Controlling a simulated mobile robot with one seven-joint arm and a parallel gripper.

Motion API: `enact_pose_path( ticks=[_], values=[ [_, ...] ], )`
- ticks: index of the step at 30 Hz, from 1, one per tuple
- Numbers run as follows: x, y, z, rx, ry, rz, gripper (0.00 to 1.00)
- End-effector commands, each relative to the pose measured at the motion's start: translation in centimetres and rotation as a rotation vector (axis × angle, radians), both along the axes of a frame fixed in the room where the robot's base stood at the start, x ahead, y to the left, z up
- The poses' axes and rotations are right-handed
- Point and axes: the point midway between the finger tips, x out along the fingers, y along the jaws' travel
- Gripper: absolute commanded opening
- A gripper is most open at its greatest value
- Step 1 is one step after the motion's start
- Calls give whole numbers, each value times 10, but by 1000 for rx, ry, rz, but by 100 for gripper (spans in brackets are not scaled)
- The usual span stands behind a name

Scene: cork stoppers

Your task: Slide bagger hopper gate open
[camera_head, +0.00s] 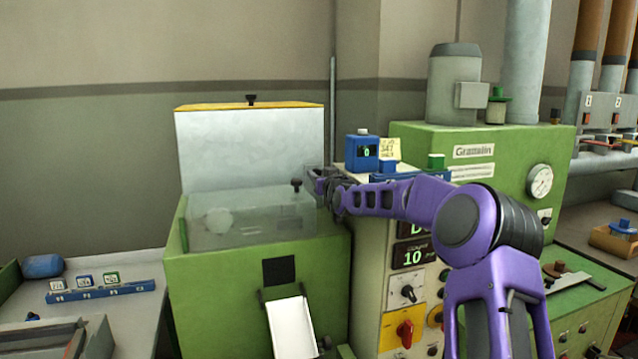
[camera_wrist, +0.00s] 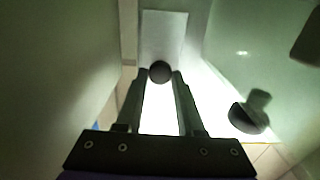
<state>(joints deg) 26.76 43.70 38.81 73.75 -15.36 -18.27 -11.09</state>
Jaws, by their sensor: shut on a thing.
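The green bagger (camera_head: 255,290) stands left of centre in the head view, with a clear-walled hopper (camera_head: 250,220) on top. My gripper (camera_head: 314,180) is at the hopper's right side, near its upper edge. In the wrist view its two fingers (camera_wrist: 160,85) are shut on a dark round knob (camera_wrist: 160,72), which sits between the fingertips. In the head view the gripper hides what it holds. I cannot make out the gate plate itself or how far it is open. A second black knob (camera_head: 296,185) stands just left of my gripper, and a black knob (camera_wrist: 248,116) shows at right in the wrist view.
A raised lid (camera_head: 250,150) with a yellow edge stands behind the hopper. A white chute (camera_head: 293,325) slopes below a dark square (camera_head: 279,270) on the bagger's front. A control panel (camera_head: 405,290) stands close on the right, with a blue box (camera_head: 362,152) on top.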

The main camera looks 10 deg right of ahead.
Motion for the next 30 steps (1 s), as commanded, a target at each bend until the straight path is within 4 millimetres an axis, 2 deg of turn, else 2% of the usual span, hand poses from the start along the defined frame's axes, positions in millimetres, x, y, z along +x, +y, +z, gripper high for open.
enact_pose_path(
  ticks=[1, 4, 14, 15, 19, 20, 30],
  values=[
    [0, 0, 17, -2, -14, -1, 0],
    [0, 0, 32, -2, -14, -1, 0],
    [0, 0, 39, 0, -16, -2, 0],
    [0, 0, 39, 1, -17, -2, 40],
    [0, 0, 38, 0, -14, -2, 64],
    [0, 0, 37, 0, -13, -2, 66],
    [-2, -1, 34, -1, -9, -1, 66]
  ],
)
